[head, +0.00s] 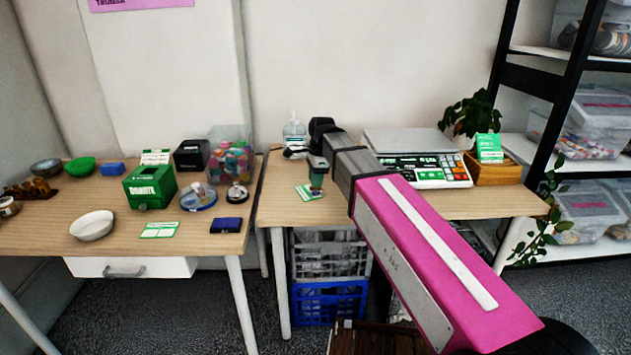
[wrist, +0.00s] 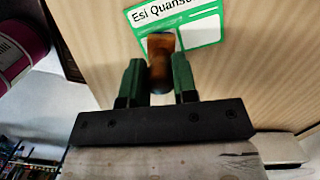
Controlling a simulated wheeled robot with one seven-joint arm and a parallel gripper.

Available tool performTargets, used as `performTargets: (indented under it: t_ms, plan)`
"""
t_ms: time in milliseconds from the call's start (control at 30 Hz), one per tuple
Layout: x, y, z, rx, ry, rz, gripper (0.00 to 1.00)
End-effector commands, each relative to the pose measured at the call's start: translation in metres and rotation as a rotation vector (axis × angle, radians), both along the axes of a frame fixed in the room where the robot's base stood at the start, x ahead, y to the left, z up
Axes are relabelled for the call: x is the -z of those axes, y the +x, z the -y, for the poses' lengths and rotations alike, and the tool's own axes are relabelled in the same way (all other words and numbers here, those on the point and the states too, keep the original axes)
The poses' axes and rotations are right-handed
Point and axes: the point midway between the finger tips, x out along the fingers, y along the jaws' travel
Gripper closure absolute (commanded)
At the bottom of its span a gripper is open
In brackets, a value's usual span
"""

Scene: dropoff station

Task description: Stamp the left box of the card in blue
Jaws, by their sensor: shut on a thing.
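My gripper (head: 318,162) is over the right table and shut on a stamp with a brown handle (wrist: 161,48). Its green fingers (wrist: 158,75) stand on either side of the handle. A white card with a green border (head: 306,193) lies on the table beneath it. In the wrist view the card (wrist: 205,33) reads "Esi Quans…", and the stamp covers part of its lower left. A pale box shows to the right of the stamp; the left box is not clearly visible. I cannot tell whether the stamp touches the card.
A scale (head: 420,172), a plant (head: 470,115) and a pump bottle (head: 294,132) stand behind on the right table. The left table holds a green box (head: 150,188), bowls, another card (head: 159,230) and a dark blue pad (head: 227,225). A gap separates the tables.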

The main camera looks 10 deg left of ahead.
Motion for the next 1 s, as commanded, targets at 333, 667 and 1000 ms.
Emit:
performTargets:
  t_ms: [333, 667, 1000]
  plan:
    - [-0.025, 0.000, 0.000, 0.000, 0.000, 0.001, 0.89]
    - [-0.047, 0.000, 0.000, 0.000, 0.000, 0.001, 0.89]
    - [-0.062, 0.000, 0.000, 0.000, 0.000, 0.001, 0.89]
